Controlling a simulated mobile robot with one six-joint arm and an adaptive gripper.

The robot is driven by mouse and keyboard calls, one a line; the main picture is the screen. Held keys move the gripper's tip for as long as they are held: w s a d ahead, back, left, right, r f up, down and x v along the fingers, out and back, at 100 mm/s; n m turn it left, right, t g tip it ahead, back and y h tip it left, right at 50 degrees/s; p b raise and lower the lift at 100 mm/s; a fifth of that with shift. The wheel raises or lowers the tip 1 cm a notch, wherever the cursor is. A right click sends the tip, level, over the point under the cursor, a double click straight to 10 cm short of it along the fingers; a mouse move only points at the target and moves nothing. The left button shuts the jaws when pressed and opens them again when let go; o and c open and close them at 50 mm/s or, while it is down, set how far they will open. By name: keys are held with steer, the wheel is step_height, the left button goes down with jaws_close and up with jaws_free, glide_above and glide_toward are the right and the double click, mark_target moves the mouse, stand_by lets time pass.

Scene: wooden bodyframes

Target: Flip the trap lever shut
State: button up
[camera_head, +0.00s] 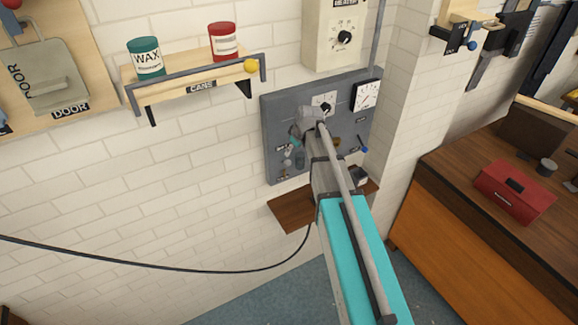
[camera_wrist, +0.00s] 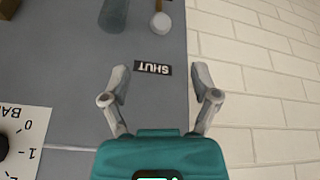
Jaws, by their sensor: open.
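My gripper (camera_wrist: 161,72) is open and empty in the wrist view, its two grey fingers apart on either side of an upside-down "SHUT" label (camera_wrist: 153,68). Beyond the fingertips, near the top edge, is a small lever-like part with a brown stem and pale round end (camera_wrist: 160,23). I cannot tell for certain that it is the trap lever. A grey-green cylinder (camera_wrist: 113,15) is beside it, to the left. Neither touches the fingers. In the head view my gripper is at the left part of the grey wall panel (camera_head: 276,112), partly hidden by my arm.
A dial with numbers (camera_wrist: 12,145) is at lower left in the wrist view. A gauge (camera_head: 366,95) and blue-tipped lever (camera_head: 362,148) are on the panel's right. A brown shelf (camera_head: 289,209) is below, and a can shelf (camera_head: 195,84) is to the left.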

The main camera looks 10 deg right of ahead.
mark_target(287, 162)
steer(key=shift+b+x, duration=4.95)
steer(key=shift+x, duration=0.75)
steer(key=shift+c, duration=0.2)
jaws_close()
steer(key=shift+r, duration=0.1)
